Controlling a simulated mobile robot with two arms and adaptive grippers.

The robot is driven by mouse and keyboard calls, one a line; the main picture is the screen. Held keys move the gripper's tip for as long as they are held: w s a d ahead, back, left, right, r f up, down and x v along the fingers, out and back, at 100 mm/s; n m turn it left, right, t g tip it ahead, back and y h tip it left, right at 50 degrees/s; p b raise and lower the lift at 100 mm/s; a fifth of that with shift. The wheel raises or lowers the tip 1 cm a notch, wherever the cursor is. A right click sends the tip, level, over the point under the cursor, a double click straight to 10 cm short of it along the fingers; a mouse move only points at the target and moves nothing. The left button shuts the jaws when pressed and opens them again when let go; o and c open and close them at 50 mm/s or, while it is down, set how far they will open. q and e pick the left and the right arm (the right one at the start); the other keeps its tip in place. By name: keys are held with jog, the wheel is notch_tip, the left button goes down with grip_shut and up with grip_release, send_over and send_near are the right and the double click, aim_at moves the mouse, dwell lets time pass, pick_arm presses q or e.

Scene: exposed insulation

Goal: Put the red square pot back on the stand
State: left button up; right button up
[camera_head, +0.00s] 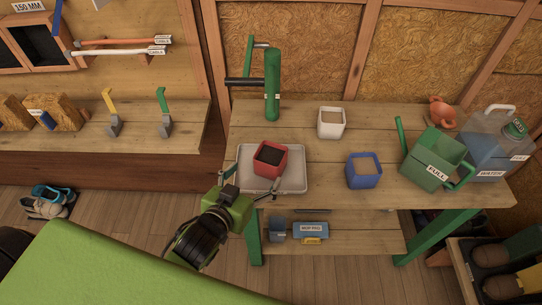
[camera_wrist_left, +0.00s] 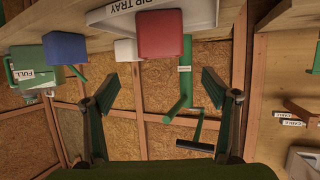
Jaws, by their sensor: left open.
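The red square pot (camera_head: 270,160), filled with dark soil, sits upright on the pale grey drip tray (camera_head: 297,183) on the wooden bench. In the left wrist view, which looks upside down, the red pot (camera_wrist_left: 160,36) shows at the top, beside the drip tray's labelled rim (camera_wrist_left: 205,12). My left gripper (camera_head: 252,184) is open at the tray's front-left edge, with its fingers spread toward the pot. The pot does not look gripped. I cannot tell which item is the stand; the wooden bench (camera_head: 398,130) has green legs. My right gripper is not in view.
A white pot (camera_head: 331,123) and a blue pot (camera_head: 364,171) stand right of the tray. A green upright with a black handle (camera_head: 272,88) is behind it. A green watering can (camera_head: 433,160) and a water container (camera_head: 488,150) stand at right. Bare bench lies between the pots.

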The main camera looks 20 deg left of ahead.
aim_at(266, 164)
pick_arm(q)
jog(key=x, duration=0.7)
jog(key=shift+w+p, duration=0.1)
jog(key=shift+p, duration=0.3)
jog(key=shift+w+f, duration=0.1)
jog(key=shift+w, duration=0.45)
jog(key=shift+p+x, duration=0.7)
jog(key=shift+x, duration=1.6)
jog(key=shift+f, duration=0.1)
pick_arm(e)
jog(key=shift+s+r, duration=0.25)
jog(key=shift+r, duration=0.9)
pick_arm(q)
jog(key=shift+s, duration=0.1)
jog(key=c, duration=1.5)
jog(key=shift+c, duration=1.1)
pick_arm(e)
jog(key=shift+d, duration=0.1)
